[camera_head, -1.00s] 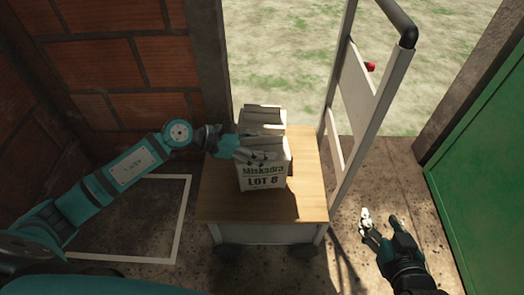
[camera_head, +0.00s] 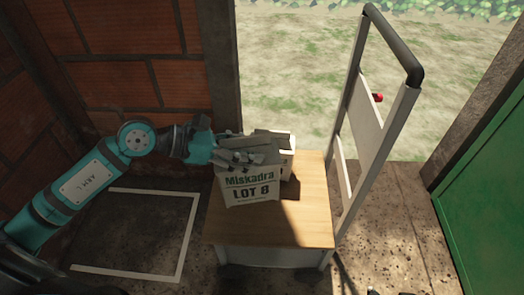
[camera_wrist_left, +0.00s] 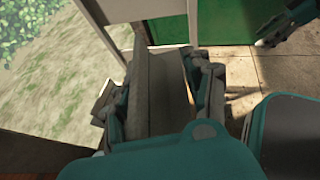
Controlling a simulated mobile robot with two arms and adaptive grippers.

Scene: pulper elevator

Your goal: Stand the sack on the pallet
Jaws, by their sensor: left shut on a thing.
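The sack (camera_head: 250,190), pale and printed "Miskadra LOT 8", is upright with a folded grey top. My left gripper (camera_head: 222,152) is shut on its top from the left. It appears a little above the wooden top of a cart (camera_head: 310,215), near its left side; the gap under it is hard to see. In the left wrist view, the grey-brown sack top (camera_wrist_left: 163,95) is between the fingers. I cannot make out a pallet.
A second pale sack (camera_head: 288,155) stands behind on the cart. The cart's tall frame and handle (camera_head: 400,60) rise at right. A brick wall (camera_head: 110,70) is at left, a green door (camera_head: 490,180) at right. The white-outlined floor square (camera_head: 187,235) left of the cart is empty.

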